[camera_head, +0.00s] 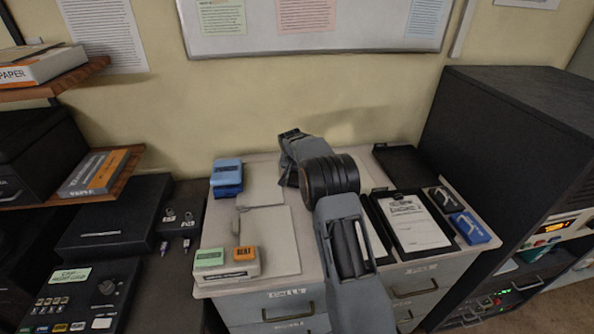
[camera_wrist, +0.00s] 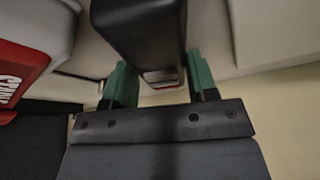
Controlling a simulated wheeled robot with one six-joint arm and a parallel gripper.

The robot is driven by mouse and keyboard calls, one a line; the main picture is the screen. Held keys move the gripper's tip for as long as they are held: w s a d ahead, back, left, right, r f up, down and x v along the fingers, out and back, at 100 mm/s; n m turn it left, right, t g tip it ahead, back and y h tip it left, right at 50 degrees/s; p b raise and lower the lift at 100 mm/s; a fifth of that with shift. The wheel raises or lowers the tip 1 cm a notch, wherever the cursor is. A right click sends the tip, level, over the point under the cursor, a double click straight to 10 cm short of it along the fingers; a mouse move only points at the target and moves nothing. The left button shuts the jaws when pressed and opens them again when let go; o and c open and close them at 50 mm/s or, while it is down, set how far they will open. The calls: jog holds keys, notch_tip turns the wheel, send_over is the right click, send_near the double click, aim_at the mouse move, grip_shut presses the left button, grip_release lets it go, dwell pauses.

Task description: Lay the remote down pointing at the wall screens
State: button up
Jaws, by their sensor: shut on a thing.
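My gripper shows in the wrist view (camera_wrist: 160,82) as two green-padded fingers on a dark palm. The fingers are shut on a black, rounded-edged object, which I take to be the remote (camera_wrist: 138,30). Its near end, with a pale and reddish edge, lies between the fingers, and the rest runs out of the top of the picture. In the head view my arm reaches over the cabinet top toward the wall. There its own links hide the fingertips and the held object. I see no wall screens in either view.
The cabinet top (camera_head: 274,222) carries a blue block stack (camera_head: 227,177), green and orange blocks (camera_head: 227,262), a clipboard (camera_head: 413,222), a black tray (camera_head: 405,164) and a blue item (camera_head: 470,228). A tall black cabinet (camera_head: 505,130) stands right. A whiteboard (camera_head: 330,46) hangs behind.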

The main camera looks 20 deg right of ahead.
jog(key=o, duration=1)
jog(key=shift+o, duration=0.2)
